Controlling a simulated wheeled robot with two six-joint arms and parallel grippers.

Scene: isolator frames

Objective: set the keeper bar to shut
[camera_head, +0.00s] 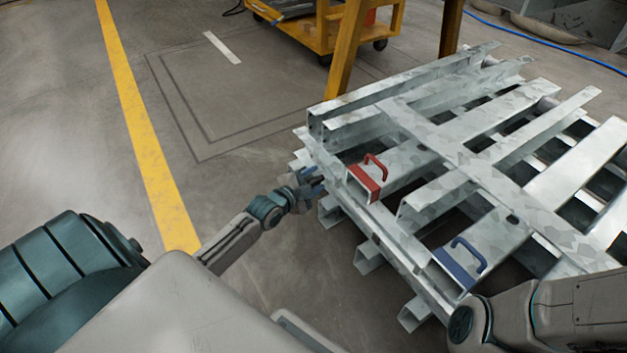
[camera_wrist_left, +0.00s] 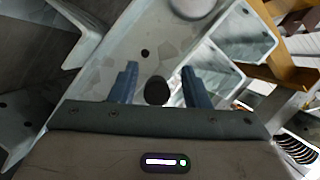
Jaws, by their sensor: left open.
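A stack of galvanised metal frames (camera_head: 450,143) fills the right half of the head view. A red handle (camera_head: 374,166) stands on a red-ended metal section near its left side. A blue handle (camera_head: 469,256) stands on a blue-ended section nearer to me. I cannot tell which part is the keeper bar or its setting. My left gripper (camera_head: 316,180) is beside the left edge of the stack, left of the red handle. In the left wrist view, its blue fingers (camera_wrist_left: 160,78) are apart and empty, before a grey plate (camera_wrist_left: 110,65) with dark holes. My right gripper does not show.
A yellow cart (camera_head: 330,30) on castors stands at the back. A yellow post (camera_head: 347,50) rises behind the stack. A yellow floor line (camera_head: 145,130) runs at left. A blue cable (camera_head: 545,40) lies at back right. The floor left of the stack is clear.

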